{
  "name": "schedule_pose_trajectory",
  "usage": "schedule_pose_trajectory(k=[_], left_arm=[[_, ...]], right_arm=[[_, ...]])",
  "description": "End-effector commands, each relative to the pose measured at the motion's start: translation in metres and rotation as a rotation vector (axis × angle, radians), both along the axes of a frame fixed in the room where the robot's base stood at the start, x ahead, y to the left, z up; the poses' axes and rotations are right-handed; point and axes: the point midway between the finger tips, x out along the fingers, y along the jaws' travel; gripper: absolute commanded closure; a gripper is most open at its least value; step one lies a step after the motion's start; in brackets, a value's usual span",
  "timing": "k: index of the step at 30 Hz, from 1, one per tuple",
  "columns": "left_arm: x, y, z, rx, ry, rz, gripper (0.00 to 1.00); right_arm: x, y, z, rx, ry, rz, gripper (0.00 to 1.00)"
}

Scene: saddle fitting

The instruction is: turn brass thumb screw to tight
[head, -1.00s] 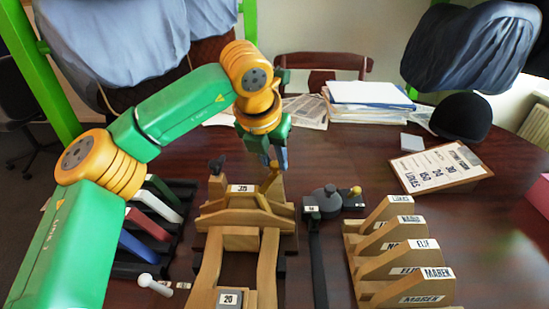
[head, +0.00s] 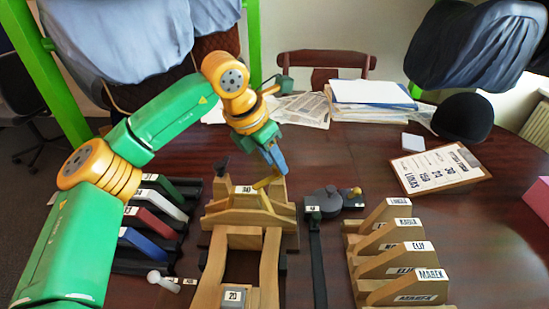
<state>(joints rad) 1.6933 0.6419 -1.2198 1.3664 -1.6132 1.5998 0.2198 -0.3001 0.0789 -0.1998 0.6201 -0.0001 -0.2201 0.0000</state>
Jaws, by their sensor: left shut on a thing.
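The brass thumb screw (head: 267,182) is at the right of the back of the wooden saddle fixture (head: 239,218). My left gripper (head: 275,165) comes down on it from above and is shut on it. The fingers lean, with the wrist up and to the left of the screw. The fingers hide the screw's top, and I cannot tell how far it is turned. A dark thumb screw (head: 221,165) stands on the fixture's left side, apart from the gripper. My right gripper is not in view.
A black gauge-like tool with a strap (head: 326,200) lies right of the fixture. A rack of wooden name-labelled pieces (head: 405,262) stands at the right. Coloured pieces (head: 140,225) sit in a black rack at left. A clipboard (head: 440,167) lies at back right.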

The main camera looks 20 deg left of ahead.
Motion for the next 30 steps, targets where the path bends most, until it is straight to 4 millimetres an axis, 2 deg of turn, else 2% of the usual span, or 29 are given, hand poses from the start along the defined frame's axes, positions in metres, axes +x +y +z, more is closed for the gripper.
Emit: schedule_pose_trajectory(k=[8, 9, 12, 22, 30], left_arm=[[0.0, 0.0, 0.0, 0.0, -0.001, -0.001, 1.0], [0.0, 0.0, 0.0, 0.0, -0.001, -0.001, 0.66], [0.0, 0.0, 0.0, 0.0, -0.001, -0.001, 0.39], [-0.001, 0.001, 0.004, 0.0, -0.002, 0.0, 0.39], [-0.019, 0.013, 0.055, -0.001, -0.003, 0.001, 0.39]], right_arm=[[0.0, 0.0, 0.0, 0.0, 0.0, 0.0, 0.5], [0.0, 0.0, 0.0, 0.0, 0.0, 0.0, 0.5], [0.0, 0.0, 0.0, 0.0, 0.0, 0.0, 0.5], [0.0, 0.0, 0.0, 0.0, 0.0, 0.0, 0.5], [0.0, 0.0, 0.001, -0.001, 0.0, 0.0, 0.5]])
